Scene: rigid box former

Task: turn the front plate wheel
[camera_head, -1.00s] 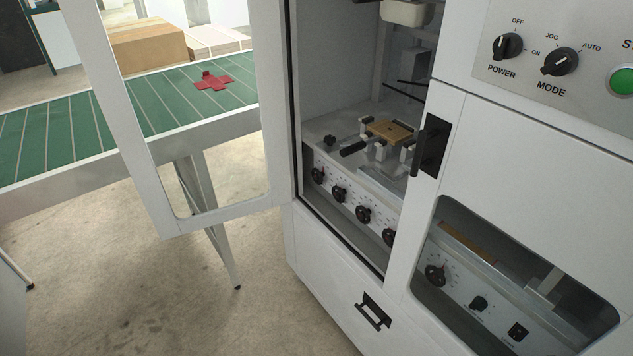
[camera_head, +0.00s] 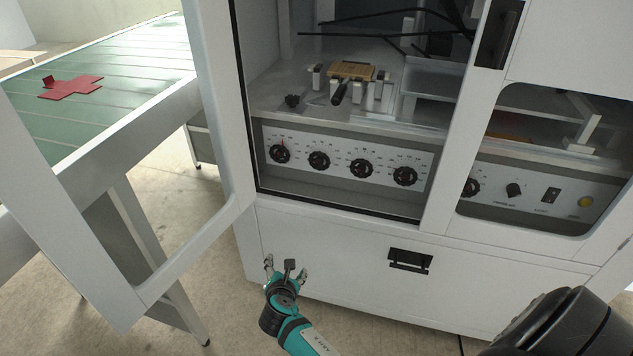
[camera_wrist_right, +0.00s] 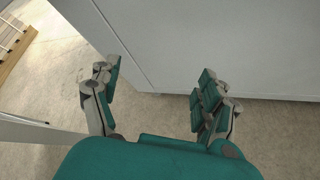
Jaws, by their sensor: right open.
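Several black hand wheels with dial scales sit in a row on the light panel (camera_head: 340,160) inside the open cabinet bay: a first wheel (camera_head: 279,153), a second (camera_head: 319,162), a third (camera_head: 361,168) and a fourth (camera_head: 405,175). Their labels are too small to read, so I cannot tell which is the front plate wheel. My right gripper (camera_head: 286,262) is open and empty, low in front of the cabinet and below the wheels. Its spread fingers show in the right wrist view (camera_wrist_right: 158,95). My left gripper is out of view.
The open white door (camera_head: 190,255) stands left of the bay. A green conveyor (camera_head: 130,60) with a red cross-shaped blank (camera_head: 72,87) is beyond it. The lower cabinet front has a black handle (camera_head: 410,260). A window (camera_head: 545,160) at right stays closed. The bay opening is clear.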

